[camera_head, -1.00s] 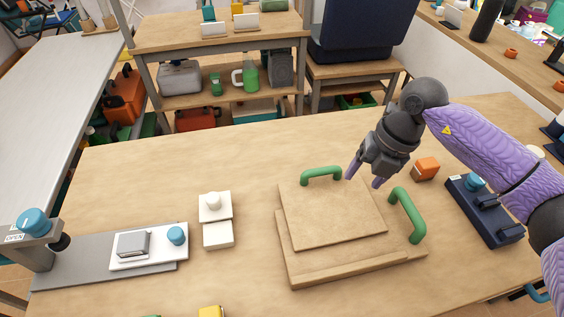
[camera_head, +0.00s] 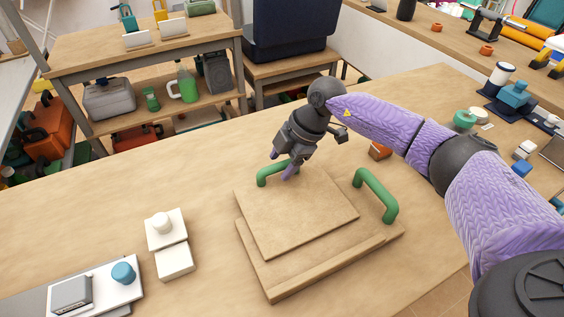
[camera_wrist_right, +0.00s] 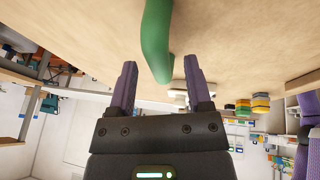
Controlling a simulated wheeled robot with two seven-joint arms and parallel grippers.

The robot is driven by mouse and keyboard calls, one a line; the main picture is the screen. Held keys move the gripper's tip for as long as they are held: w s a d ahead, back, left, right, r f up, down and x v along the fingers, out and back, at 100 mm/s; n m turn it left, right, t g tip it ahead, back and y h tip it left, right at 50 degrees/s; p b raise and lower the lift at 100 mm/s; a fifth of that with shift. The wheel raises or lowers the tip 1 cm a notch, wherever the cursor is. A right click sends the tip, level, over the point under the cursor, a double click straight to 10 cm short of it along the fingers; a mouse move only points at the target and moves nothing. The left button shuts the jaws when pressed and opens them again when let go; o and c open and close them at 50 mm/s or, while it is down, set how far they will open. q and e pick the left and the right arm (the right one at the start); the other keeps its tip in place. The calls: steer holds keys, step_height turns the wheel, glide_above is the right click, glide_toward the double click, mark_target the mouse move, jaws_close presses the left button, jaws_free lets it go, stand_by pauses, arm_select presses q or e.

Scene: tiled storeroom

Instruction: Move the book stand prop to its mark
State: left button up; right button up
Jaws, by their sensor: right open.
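The book stand (camera_head: 320,264) looks like two stacked tan wooden boards lying on the table, with a green handle (camera_head: 376,193) at the right and another green handle (camera_head: 265,174) at the far edge. I cannot tell which part is the prop. My right gripper (camera_head: 282,165) is open over the far handle, with its fingertips close to it. In the right wrist view, a green handle (camera_wrist_right: 156,42) lies between the two purple fingers (camera_wrist_right: 160,82), with gaps on both sides. The fingers hide part of the far handle in the head view. My left gripper is out of view.
White blocks (camera_head: 174,261), one with a round knob, stand left of the stand. A white plate with a blue knob (camera_head: 123,272) is at lower left. An orange block (camera_head: 380,151) sits behind the right handle.

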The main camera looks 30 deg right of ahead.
jaws_close()
stand_by(0.5)
stand_by(0.8)
